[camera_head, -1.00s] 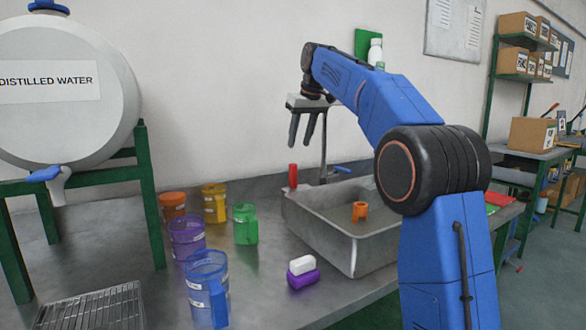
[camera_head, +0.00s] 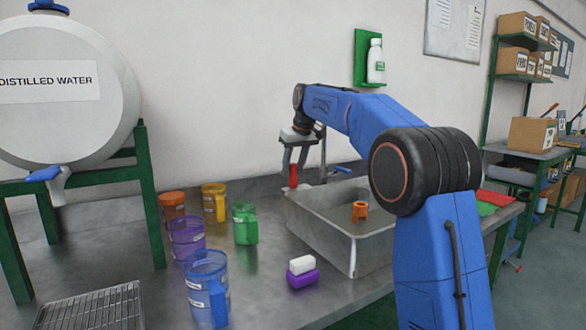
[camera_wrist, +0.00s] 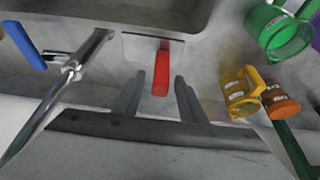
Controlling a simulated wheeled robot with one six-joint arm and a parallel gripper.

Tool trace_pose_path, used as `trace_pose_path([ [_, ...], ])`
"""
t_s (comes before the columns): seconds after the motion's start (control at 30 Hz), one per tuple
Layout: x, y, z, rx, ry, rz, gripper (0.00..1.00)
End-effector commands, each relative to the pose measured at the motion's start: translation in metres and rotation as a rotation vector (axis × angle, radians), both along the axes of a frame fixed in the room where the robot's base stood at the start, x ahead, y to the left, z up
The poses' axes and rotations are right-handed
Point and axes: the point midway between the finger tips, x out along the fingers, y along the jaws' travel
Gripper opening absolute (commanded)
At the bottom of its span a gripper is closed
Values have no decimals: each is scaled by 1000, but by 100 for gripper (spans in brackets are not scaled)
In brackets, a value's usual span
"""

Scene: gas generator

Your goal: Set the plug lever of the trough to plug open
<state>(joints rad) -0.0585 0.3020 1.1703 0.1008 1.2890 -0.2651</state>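The trough (camera_head: 318,228) is a grey metal basin on the bench, with an orange ring-like piece (camera_head: 360,211) inside. Its plug lever is a red handle (camera_head: 293,176) standing up at the trough's back left corner. In the wrist view the red lever (camera_wrist: 161,74) sits on a pale plate at the trough's edge. My gripper (camera_head: 294,172) is above and around the lever in the head view. In the wrist view its two fingers (camera_wrist: 154,88) are apart, with the lever's end between or just ahead of their tips. I see a gap between lever and fingers.
A faucet with a blue handle (camera_head: 342,169) stands right of the lever; the blue handle (camera_wrist: 28,48) and metal spout show in the wrist view. Yellow (camera_head: 215,203), green (camera_head: 245,223) and other coloured mugs stand left of the trough. A white-and-purple block (camera_head: 303,276) lies in front.

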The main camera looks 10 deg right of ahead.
Motion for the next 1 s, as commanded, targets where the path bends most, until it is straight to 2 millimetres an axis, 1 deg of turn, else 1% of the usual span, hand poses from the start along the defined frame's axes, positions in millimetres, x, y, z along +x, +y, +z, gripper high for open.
trace_pose_path([
  [0.1,0,0,0,0,0,0,38],
  [0.13,0,0,0,0,0,0,35],
  [0.17,0,0,0,0,0,0,28],
  [0.2,0,0,0,0,0,0,18],
  [0.27,0,0,0,0,0,0,4],
  [0.3,0,0,0,0,0,0,0],
  [0.53,1,-3,-1,22,9,-2,0],
  [0.8,5,-16,-2,173,59,-4,0],
  [1.0,6,-19,-3,238,79,0,0],
])
